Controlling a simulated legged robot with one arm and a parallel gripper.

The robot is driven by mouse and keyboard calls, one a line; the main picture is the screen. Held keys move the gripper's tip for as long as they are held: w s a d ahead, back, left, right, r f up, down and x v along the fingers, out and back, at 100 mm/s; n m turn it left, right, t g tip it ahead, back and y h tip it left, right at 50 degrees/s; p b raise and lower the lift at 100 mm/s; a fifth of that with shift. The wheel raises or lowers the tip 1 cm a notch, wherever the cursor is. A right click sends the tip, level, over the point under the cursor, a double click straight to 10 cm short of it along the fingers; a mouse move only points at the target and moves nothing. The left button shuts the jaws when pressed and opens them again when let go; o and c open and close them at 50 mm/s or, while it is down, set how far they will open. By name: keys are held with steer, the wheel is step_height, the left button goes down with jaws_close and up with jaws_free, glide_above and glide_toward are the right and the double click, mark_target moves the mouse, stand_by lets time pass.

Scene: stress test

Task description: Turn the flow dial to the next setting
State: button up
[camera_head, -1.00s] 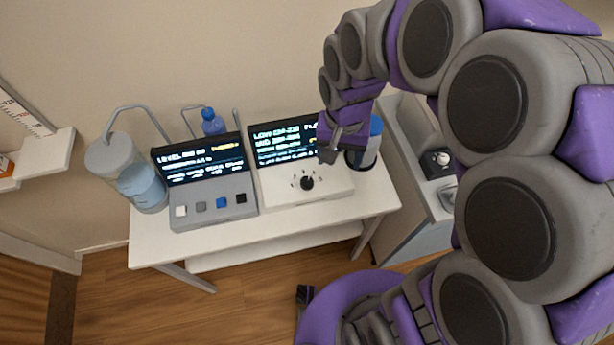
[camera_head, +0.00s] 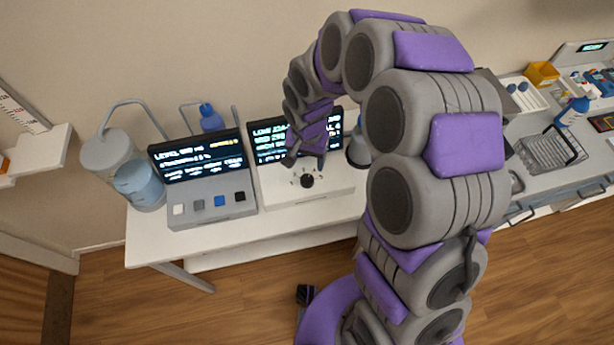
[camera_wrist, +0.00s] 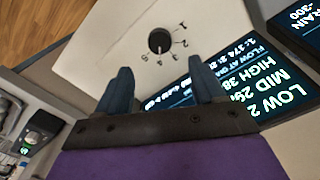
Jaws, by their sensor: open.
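The flow dial (camera_head: 307,181) is a small black knob on the white sloped face of the right-hand console (camera_head: 335,184), below its screen (camera_head: 268,143). In the wrist view the dial (camera_wrist: 160,41) lies beyond the fingertips, with a pale pointer mark and printed numbers around it. My gripper (camera_head: 305,158) is above the console, just behind the dial in the head view, and covers part of the screen. In the wrist view my gripper (camera_wrist: 162,78) has its two fingers apart with nothing between them, and the dial is clear of both.
A grey console (camera_head: 214,205) with several coloured buttons stands to the left on the white table (camera_head: 150,236). Blue-tinted containers (camera_head: 140,187) stand at the table's left end. A grey counter (camera_head: 575,165) with a wire rack and bottles is at the right.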

mark_target(307, 179)
step_height(307, 179, down, 10)
steer(key=shift+r+b, duration=0.25)
steer(key=shift+b, duration=0.5)
steer(key=c, duration=1)
